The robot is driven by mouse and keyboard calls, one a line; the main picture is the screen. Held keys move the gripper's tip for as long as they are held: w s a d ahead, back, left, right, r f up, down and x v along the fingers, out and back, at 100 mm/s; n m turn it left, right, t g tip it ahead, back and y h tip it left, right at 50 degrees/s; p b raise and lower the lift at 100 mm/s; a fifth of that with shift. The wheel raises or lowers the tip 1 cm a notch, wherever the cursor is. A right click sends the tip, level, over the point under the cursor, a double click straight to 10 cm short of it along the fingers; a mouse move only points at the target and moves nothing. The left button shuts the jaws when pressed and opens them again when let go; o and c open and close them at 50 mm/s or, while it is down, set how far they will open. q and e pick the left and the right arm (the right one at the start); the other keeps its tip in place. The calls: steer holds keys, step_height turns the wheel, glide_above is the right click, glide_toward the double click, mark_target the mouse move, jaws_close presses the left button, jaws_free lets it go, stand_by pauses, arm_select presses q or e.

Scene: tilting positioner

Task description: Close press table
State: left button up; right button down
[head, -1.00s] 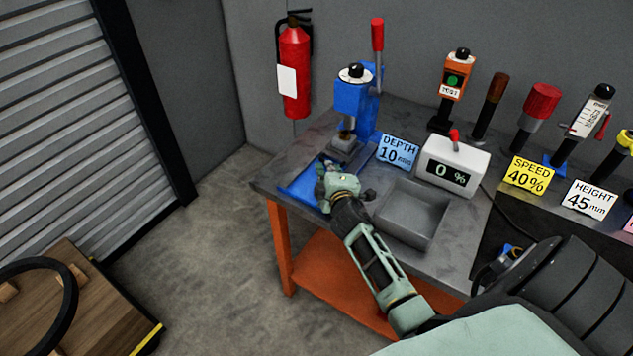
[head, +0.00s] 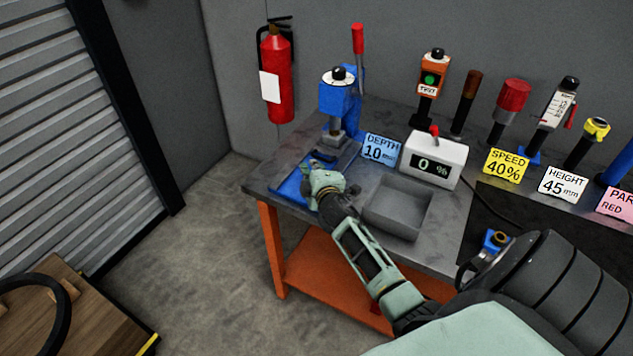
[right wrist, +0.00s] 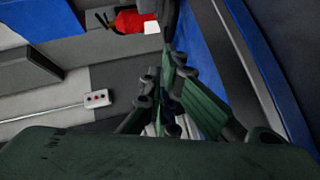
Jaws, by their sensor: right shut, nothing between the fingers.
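The blue press (head: 337,97) stands at the back left of the bench, with a black knob on top and a red-handled lever (head: 358,40) standing up. Below its ram, a dark grey plate (head: 343,152) lies over the blue base (head: 289,187), which extends toward the front left. I take this plate to be the press table. My right gripper (head: 315,167) is shut and empty at the plate's front, above the blue base. I cannot tell whether it touches the plate. In the right wrist view the fingers (right wrist: 170,90) are close together, with blue surfaces nearby.
A grey open tray (head: 398,207) lies right of my right arm. The white 0 % display box (head: 433,160) and the blue DEPTH card (head: 379,148) stand behind. A red extinguisher (head: 276,75) hangs on the wall.

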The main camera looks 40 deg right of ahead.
steer(key=shift+s+a+r, duration=0.2)
steer(key=shift+s+a, duration=0.15)
steer(key=shift+s, duration=0.1)
steer(key=shift+s+a+r, duration=0.2)
steer(key=shift+s+a, duration=0.15)
steer(key=shift+s, duration=0.1)
steer(key=shift+s+d+f, duration=0.1)
steer(key=shift+s+f, duration=0.05)
steer(key=shift+s, duration=0.15)
steer(key=b+v, duration=0.1)
steer(key=v, duration=0.2)
steer(key=shift+s+d+f, duration=0.15)
steer(key=shift+s, duration=0.05)
steer(key=v, duration=0.2)
steer(key=shift+s+a+r, duration=0.2)
steer(key=shift+s+a, duration=0.05)
steer(key=shift+a, duration=0.05)
arm_select(q)
steer(key=shift+a+f, duration=0.3)
steer(key=shift+f, duration=0.2)
arm_select(e)
steer(key=shift+s+a+r, duration=0.15)
steer(key=shift+s, duration=0.35)
